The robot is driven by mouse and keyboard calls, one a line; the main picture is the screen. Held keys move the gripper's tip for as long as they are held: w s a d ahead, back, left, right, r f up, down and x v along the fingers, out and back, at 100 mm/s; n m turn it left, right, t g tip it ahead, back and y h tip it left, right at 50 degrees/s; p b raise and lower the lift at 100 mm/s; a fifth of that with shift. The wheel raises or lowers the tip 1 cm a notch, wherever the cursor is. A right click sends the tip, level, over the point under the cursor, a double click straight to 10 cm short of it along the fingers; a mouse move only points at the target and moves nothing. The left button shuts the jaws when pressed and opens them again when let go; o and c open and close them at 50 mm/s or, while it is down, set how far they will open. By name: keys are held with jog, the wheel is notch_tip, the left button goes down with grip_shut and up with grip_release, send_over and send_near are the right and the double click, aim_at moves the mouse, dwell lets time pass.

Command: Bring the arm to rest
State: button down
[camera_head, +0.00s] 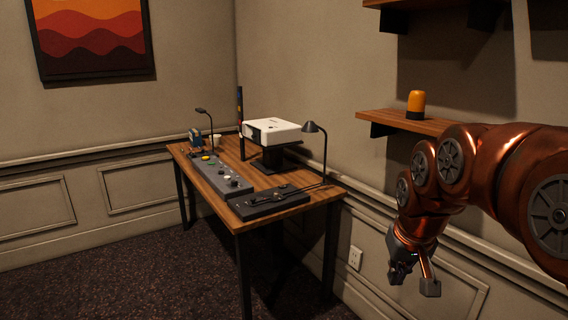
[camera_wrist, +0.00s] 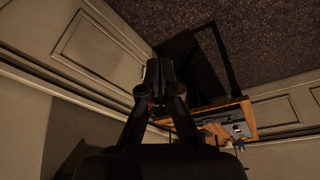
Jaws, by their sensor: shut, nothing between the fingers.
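My gripper (camera_head: 401,272) hangs at the end of my copper-coloured arm, at the right of the head view. It points downward, in front of the wall and to the right of the desk, apart from both. In the wrist view my gripper (camera_wrist: 160,72) has its dark fingers together, with nothing visible between them. The wooden desk (camera_head: 222,175) stands left of my arm in the head view, and part of the desk (camera_wrist: 248,110) also shows at the right of the wrist view.
On the desk are a grey mixing panel (camera_head: 214,183), a dark flat panel (camera_head: 268,203), a white projector (camera_head: 271,131) and a lamp (camera_head: 314,128). A wall shelf (camera_head: 385,122) with an orange beacon (camera_head: 416,103) is close to my arm. The carpet (camera_head: 110,270) in front is clear.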

jog(key=s+a+f+g, duration=0.15)
jog(key=s+f, duration=0.25)
jog(key=s, duration=0.5)
jog(key=s+a+f+g, duration=0.1)
jog(key=s+f+g, duration=0.25)
jog(key=s, duration=0.55)
jog(key=s+a+f+g, duration=0.1)
jog(key=s+f, duration=0.4)
jog(key=s, duration=0.4)
notch_tip(320, 180, up, 16)
jog(key=t+p, duration=0.1)
jog(key=p, duration=1.3)
jog(key=shift+w+p, duration=0.25)
jog(key=shift+p, duration=0.15)
